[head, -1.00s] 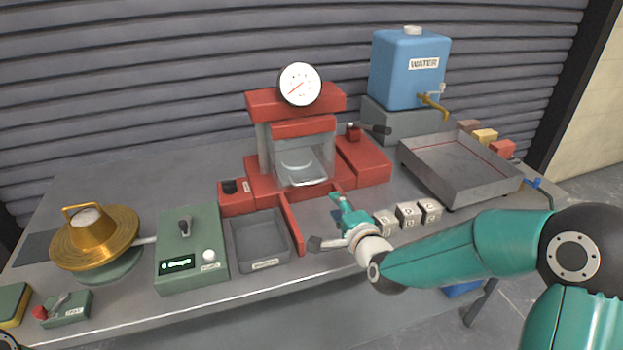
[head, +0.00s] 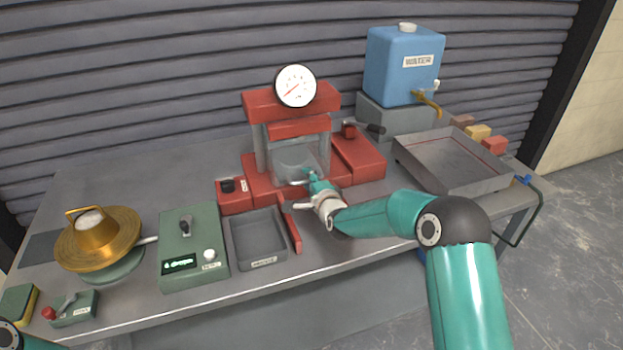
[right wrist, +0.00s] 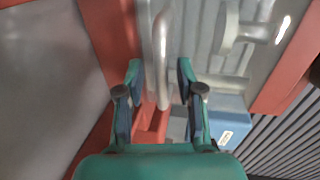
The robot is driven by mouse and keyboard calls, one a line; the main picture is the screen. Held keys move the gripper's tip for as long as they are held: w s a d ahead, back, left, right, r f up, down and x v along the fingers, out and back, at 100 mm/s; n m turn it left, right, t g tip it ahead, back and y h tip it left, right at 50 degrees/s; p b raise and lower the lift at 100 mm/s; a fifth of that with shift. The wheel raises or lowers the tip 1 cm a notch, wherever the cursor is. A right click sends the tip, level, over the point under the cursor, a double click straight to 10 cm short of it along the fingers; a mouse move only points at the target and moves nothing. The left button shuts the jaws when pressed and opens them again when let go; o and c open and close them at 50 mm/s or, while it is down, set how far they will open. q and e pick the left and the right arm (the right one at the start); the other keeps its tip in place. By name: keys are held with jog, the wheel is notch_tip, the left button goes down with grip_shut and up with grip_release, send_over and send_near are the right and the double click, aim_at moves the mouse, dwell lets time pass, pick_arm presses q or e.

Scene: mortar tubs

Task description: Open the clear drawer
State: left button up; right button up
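The clear drawer (head: 288,153) sits in the front of the red press (head: 262,178), between its uprights under the dial. It looks shut. My right gripper (head: 312,175) is at its lower front edge, with the arm coming in from the right. In the right wrist view my right gripper (right wrist: 160,80) is open, its two fingers apart on either side of a silver bar handle (right wrist: 162,50). Gaps show between the handle and both fingers. The gripper hides part of the drawer's lower front. My left gripper is out of view.
A red lever (head: 291,228) sticks forward from the press, left of my right gripper. A grey tray (head: 257,263) and a green box (head: 192,245) stand left of it. A large metal tray (head: 462,187) and blue water tank (head: 403,70) stand to the right.

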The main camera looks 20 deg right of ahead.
grip_shut()
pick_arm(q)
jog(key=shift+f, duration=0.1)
pick_arm(e)
jog(key=shift+a, duration=0.1)
dwell(0.3)
